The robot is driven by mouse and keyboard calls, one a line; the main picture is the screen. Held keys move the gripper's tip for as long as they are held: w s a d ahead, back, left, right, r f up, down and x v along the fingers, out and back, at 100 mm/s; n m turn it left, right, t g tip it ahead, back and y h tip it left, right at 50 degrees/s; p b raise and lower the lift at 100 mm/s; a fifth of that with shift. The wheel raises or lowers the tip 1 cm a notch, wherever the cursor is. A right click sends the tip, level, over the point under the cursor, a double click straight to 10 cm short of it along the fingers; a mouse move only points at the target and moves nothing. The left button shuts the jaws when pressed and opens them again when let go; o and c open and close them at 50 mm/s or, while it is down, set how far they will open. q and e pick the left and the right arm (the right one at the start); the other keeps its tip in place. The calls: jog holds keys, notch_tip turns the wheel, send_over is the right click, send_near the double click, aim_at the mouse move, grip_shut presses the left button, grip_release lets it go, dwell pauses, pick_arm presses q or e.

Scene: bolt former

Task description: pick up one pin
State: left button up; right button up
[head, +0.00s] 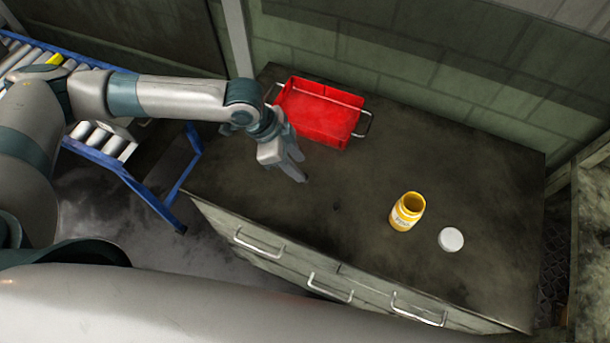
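I cannot make out a pin for certain. A tiny dark speck (337,206) lies on the worktop, too small to identify. My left gripper (304,170) hangs over the worktop in front of the red tray, its fingers apart with nothing visible between them. An open yellow bottle (407,212) with a white label stands upright to the right of the gripper. Its inside is too dark to tell what it holds. My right gripper is out of view.
The dark worktop (450,170) has drawers with metal handles below its front edge. A red tray (318,113) with wire handles sits at the back left, and a white lid (451,239) lies beside the bottle. A blue-framed roller conveyor (95,140) stands at left.

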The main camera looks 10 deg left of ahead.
pick_arm(q)
jog(key=shift+d+f+p, duration=0.15)
jog(key=shift+f+p, duration=0.3)
jog(key=shift+p, duration=0.15)
jog(key=p+x, duration=0.1)
jog(key=x, duration=0.2)
jog(key=shift+f+p, duration=0.1)
jog(key=shift+p, duration=0.2)
jog(key=shift+w+f, duration=0.1)
jog(key=shift+f, duration=0.45)
grip_shut()
